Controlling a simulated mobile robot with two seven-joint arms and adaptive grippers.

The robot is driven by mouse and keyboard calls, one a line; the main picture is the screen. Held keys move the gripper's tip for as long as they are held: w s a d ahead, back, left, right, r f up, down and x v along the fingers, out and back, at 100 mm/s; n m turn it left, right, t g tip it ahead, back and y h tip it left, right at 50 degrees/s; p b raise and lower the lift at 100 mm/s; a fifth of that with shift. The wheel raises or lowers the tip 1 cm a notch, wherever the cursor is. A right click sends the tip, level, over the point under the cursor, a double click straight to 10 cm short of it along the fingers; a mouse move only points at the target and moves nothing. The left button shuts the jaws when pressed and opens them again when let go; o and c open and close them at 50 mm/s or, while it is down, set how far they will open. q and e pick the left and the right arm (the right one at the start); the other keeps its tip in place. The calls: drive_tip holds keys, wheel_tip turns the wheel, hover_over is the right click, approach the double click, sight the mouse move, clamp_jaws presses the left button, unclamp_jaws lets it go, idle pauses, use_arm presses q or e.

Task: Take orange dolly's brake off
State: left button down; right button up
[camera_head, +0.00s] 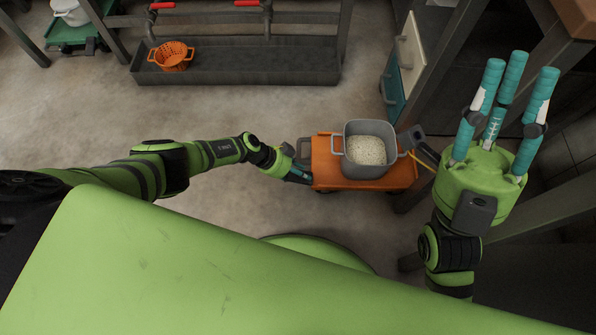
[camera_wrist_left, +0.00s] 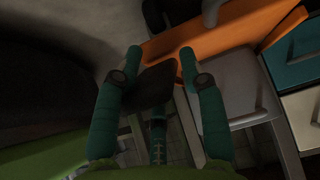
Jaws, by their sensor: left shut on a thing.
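The orange dolly (camera_head: 325,165) stands on the floor right of centre in the head view. It carries a grey two-handled pot (camera_head: 357,132) of pale grainy food. The dolly also shows as an orange strip in the left wrist view (camera_wrist_left: 225,35). My left gripper (camera_head: 300,176) is at the dolly's left end. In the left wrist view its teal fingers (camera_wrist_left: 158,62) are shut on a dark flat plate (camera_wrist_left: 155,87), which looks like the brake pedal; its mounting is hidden. My right gripper (camera_head: 518,78) is raised at the right, its teal fingers spread and empty.
A dark grey trough (camera_head: 240,65) with an orange colander (camera_head: 173,56) stands at the back. A cabinet with teal and cream drawers (camera_head: 410,50) and dark frame legs stand close behind and right of the dolly.

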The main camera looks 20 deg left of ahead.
use_arm(q)
drive_tip(key=shift+s+d+f+g, duration=0.1)
drive_tip(key=shift+s+d+g, duration=0.2)
drive_tip(key=shift+s+d, duration=0.35)
drive_tip(key=c, duration=0.7)
unclamp_jaws()
drive_tip(key=shift+a, duration=0.15)
drive_tip(key=shift+o, duration=0.2)
drive_tip(key=shift+w+a, duration=0.1)
drive_tip(key=shift+a, duration=0.05)
drive_tip(key=shift+w+a+r, duration=0.1)
drive_tip(key=shift+a+r, duration=0.05)
drive_tip(key=shift+r, duration=0.05)
drive_tip(key=shift+a+r, duration=0.4)
drive_tip(key=shift+a, duration=0.05)
drive_tip(key=v, duration=1)
drive_tip(key=shift+s+r, duration=0.2)
drive_tip(key=shift+s, duration=0.2)
